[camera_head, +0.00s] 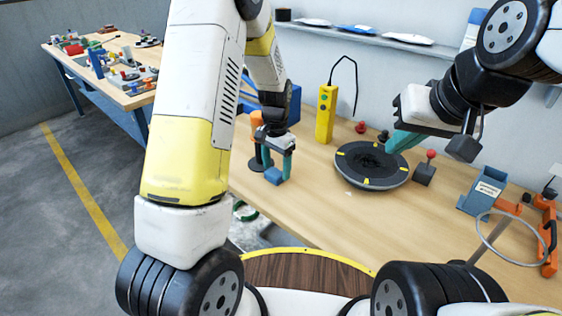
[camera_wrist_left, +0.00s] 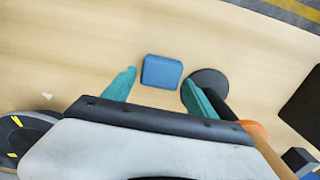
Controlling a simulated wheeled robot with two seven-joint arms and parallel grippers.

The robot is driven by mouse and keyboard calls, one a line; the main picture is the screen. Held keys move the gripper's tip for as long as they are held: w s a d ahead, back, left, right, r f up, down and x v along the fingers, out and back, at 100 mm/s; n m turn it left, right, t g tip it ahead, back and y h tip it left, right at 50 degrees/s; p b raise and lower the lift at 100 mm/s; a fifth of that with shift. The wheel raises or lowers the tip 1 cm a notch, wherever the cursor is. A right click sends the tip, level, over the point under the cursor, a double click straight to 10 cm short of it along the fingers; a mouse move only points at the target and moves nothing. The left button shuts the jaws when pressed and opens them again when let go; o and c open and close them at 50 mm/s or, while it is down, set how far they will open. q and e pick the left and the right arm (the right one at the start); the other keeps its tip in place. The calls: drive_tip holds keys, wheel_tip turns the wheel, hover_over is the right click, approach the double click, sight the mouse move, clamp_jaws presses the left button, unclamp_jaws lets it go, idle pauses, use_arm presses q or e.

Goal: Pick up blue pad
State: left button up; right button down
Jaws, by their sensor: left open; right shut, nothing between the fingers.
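The blue pad (camera_head: 274,176) is a small blue block lying on the wooden table near its left front edge. My left gripper (camera_head: 277,166) points down just above it, with its teal fingers apart. In the left wrist view the pad (camera_wrist_left: 161,72) lies on bare wood, in line with the gap between the open fingers (camera_wrist_left: 157,85), a little beyond their tips. I cannot tell the exact height of the fingertips above it. My right gripper (camera_head: 398,143) has its teal fingers shut and empty, over the right side of the black turntable.
The round black turntable (camera_head: 372,167) stands mid-table. A dark round base (camera_wrist_left: 208,84) sits close beside my left gripper's finger. A yellow control box (camera_head: 326,113), a red-knobbed block (camera_head: 425,172), a blue holder (camera_head: 484,192) and an orange clamp (camera_head: 548,236) stand around. The front middle of the table is clear.

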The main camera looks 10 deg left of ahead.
use_arm(q)
drive_tip(key=shift+f, duration=0.65)
drive_tip(key=c, duration=1.1)
drive_tip(key=shift+r, duration=0.15)
drive_tip(key=shift+r, duration=0.65)
wheel_tip(320, 180, up, 2)
drive_tip(key=shift+s+r, duration=0.1)
drive_tip(key=shift+r, duration=0.05)
drive_tip(key=s, duration=0.5)
drive_tip(key=s+d, duration=0.1)
drive_tip(key=s, duration=0.4)
drive_tip(key=s+r, duration=0.1)
drive_tip(key=s, duration=0.4)
drive_tip(key=shift+s+d+r, duration=0.1)
drive_tip(key=shift+s+d, duration=0.05)
drive_tip(key=shift+s, duration=0.25)
